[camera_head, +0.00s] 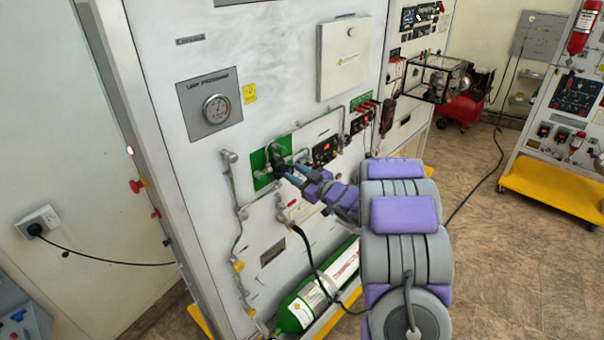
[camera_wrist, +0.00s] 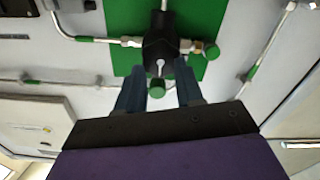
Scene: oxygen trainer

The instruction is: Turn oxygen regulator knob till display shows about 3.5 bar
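The oxygen regulator is a black body (camera_wrist: 160,45) on a green plate (camera_wrist: 208,70), with pipe fittings at its sides. It shows small and partly covered by my gripper (camera_head: 287,169) in the head view, on the green plate (camera_head: 260,182). In the wrist view, my gripper (camera_wrist: 160,88) has two blue fingers spread apart just below the black body. A small green-ended part (camera_wrist: 157,88) shows between them. I cannot tell whether the fingers touch anything. A panel with a small red display (camera_head: 326,149) is right of the regulator; its digits are unreadable.
A round dial gauge (camera_head: 216,109) is mounted upper left on the white panel. Metal pipes (camera_head: 236,200) run beside the regulator. A green cylinder (camera_head: 300,309) lies low on the panel, with a black hose (camera_head: 312,262) above. Open floor is at the right.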

